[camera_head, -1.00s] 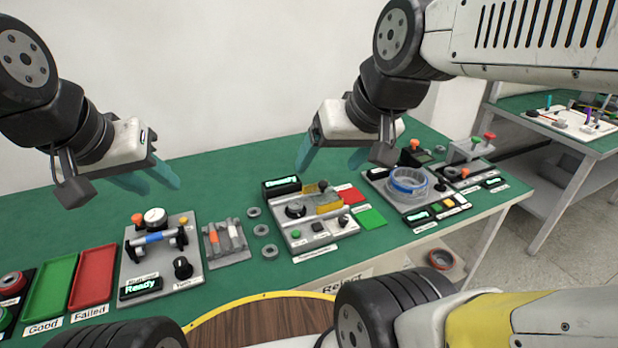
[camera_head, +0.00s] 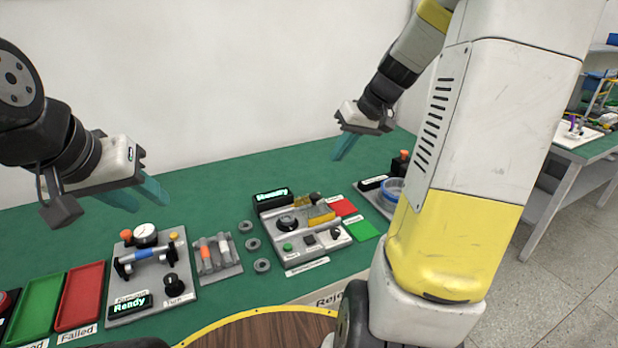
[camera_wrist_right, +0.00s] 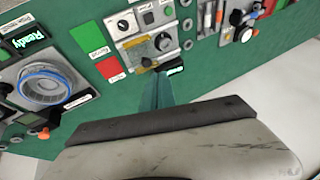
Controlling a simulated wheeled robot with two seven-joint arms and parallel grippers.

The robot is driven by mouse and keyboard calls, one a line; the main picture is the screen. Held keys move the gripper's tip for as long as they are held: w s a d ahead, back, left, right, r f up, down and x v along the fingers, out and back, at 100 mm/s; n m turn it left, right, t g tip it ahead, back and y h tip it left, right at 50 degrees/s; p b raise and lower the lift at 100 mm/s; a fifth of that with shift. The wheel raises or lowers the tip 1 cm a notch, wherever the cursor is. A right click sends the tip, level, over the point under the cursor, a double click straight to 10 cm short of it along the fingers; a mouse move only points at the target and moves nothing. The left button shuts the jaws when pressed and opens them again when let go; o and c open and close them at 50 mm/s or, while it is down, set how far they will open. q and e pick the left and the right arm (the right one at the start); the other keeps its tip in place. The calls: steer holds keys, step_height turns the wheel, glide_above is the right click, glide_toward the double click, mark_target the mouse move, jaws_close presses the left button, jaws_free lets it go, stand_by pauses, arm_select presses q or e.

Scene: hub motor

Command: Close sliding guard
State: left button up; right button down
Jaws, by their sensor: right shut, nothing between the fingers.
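The yellow sliding guard (camera_head: 320,215) sits on the grey middle station (camera_head: 318,243), to the right of a dark round part (camera_head: 288,223). A dark knob (camera_head: 315,198) is behind the guard. In the right wrist view the guard (camera_wrist_right: 135,46) shows near the top middle. My right gripper (camera_head: 345,146) is shut and empty, in the air above and behind the station, touching nothing. Its teal fingers (camera_wrist_right: 158,90) point toward the station in the wrist view. My left gripper (camera_head: 138,195) is open and empty above the left test station.
The left station (camera_head: 150,296) has a gauge and a "Ready" display. Red and green trays (camera_head: 80,296) lie left of it. Red and green pads (camera_head: 362,231) lie right of the middle station. A station with a blue ring (camera_wrist_right: 46,82) is partly hidden by my right arm in the head view.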

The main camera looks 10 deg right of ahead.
steer(key=w+d+f+y, duration=0.1)
steer(key=w+d+f, duration=0.4)
steer(key=d+f, duration=0.3)
glide_above(326, 203)
step_height(326, 203, down, 9)
steer(key=shift+d+f, duration=0.15)
steer(key=a, duration=0.3)
steer(key=s+a, duration=0.1)
steer(key=a, duration=0.2)
steer(key=s+a, duration=0.1)
steer(key=a, duration=0.2)
steer(key=shift+a, duration=0.4)
